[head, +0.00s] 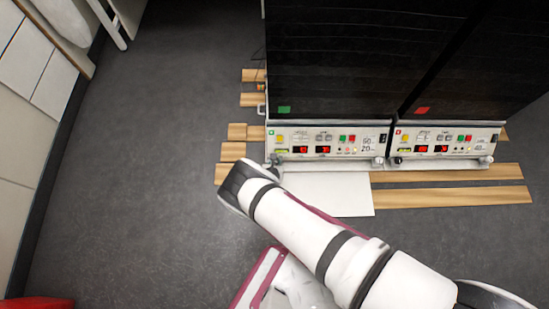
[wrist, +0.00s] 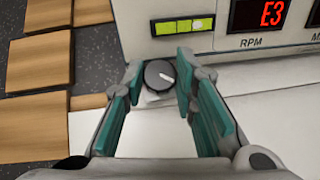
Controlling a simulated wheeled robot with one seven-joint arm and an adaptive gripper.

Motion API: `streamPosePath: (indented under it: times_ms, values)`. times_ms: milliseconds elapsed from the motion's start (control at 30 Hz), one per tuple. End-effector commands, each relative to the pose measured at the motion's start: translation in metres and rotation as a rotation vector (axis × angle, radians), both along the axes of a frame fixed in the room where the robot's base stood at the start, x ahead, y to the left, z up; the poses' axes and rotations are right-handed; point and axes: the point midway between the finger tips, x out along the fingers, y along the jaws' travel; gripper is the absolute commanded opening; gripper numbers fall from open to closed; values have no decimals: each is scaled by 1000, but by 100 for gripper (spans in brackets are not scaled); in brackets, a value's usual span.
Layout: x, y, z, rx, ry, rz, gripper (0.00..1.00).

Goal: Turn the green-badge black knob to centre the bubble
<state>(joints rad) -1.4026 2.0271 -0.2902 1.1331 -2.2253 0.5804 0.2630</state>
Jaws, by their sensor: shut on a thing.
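The black knob (wrist: 158,76) with a white pointer line sits at the lower left of the green-badge shaker's front panel (head: 330,136). My gripper (wrist: 160,78) is shut on it, one teal-padded finger on each side. The pointer tilts up and left in the wrist view. Above the knob is the yellow-green bubble level (wrist: 178,28). Its pale bubble (wrist: 197,24) sits toward the right end, off centre. The green badge (head: 284,109) is on the dark front above the panel. My arm's end largely hides my gripper in the head view.
The red-badge shaker (head: 446,139) stands close on the right, with its own black knob (head: 397,160). A white plate (head: 330,195) and wooden boards (head: 450,198) lie below the panels. Open grey floor (head: 150,170) is at left.

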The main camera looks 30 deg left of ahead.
Motion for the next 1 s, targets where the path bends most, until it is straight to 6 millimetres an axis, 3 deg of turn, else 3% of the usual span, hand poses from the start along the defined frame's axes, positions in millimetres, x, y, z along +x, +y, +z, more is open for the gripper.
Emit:
streamPosePath:
  times_ms: [167, 200, 267, 667, 1000]
  values:
    - [2, 1, 2, 3, -5, -1, 0]
    - [2, 1, 2, 3, -5, -1, 33]
    - [2, 1, 2, 3, -4, -1, 46]
    - [-2, -1, 3, -1, -1, -1, 46]
    - [-30, -12, 34, -1, -1, -1, 46]
